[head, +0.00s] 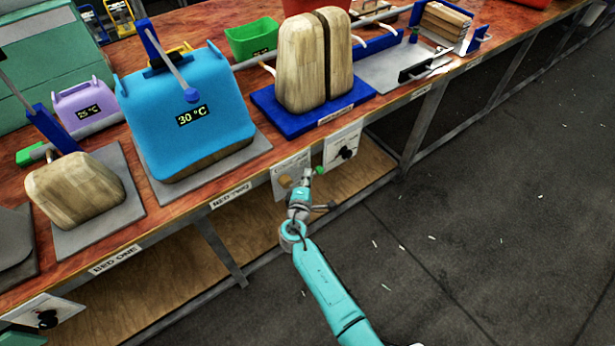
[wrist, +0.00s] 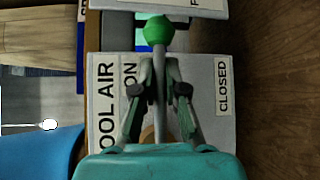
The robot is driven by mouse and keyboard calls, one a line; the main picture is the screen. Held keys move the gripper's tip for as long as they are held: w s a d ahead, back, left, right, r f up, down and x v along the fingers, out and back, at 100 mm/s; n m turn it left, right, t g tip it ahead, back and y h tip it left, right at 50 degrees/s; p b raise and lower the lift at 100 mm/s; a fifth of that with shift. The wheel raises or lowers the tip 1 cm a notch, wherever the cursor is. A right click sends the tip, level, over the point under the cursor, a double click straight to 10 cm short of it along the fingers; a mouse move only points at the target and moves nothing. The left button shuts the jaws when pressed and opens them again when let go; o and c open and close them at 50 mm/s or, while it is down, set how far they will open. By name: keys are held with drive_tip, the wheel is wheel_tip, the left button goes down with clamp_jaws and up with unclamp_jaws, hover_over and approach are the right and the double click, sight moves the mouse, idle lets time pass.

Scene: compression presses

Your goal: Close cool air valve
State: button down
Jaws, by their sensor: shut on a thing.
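The cool air valve panel is a white plate (head: 283,169) on the bench front below the shelf edge. The wrist view shows its plate (wrist: 215,128) with the sideways labels "OOL AIR", "ON" and "CLOSED", the first partly cut off. The valve lever ends in a green ball knob (head: 319,170), which also shows in the wrist view (wrist: 158,30). The lever points up in the wrist view, between the "ON" and "CLOSED" labels. My gripper (head: 305,183) is at the panel. In the wrist view its fingers (wrist: 160,85) are shut on the lever below the knob; the pivot is mostly hidden.
A second white panel with a black knob (head: 346,153) sits just right. Above is a blue tray (head: 268,101) holding wooden blocks; a blue 30 °C cover (head: 186,110) stands left. A metal bench leg (head: 425,122) is to the right.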

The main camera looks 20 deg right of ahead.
idle(0.3)
drive_tip(key=s+a+f+m+g+y, duration=0.2)
drive_tip(key=a+f+m+g+y, duration=0.4)
drive_tip(key=y, duration=0.6)
drive_tip(key=shift+a+f+m+g, duration=0.2)
drive_tip(key=shift+f+m+g, duration=0.1)
drive_tip(key=shift+m, duration=0.8)
drive_tip(key=shift+s, duration=0.1)
drive_tip(key=c, duration=1.2)
unclamp_jaws()
drive_tip(key=shift+a, duration=0.1)
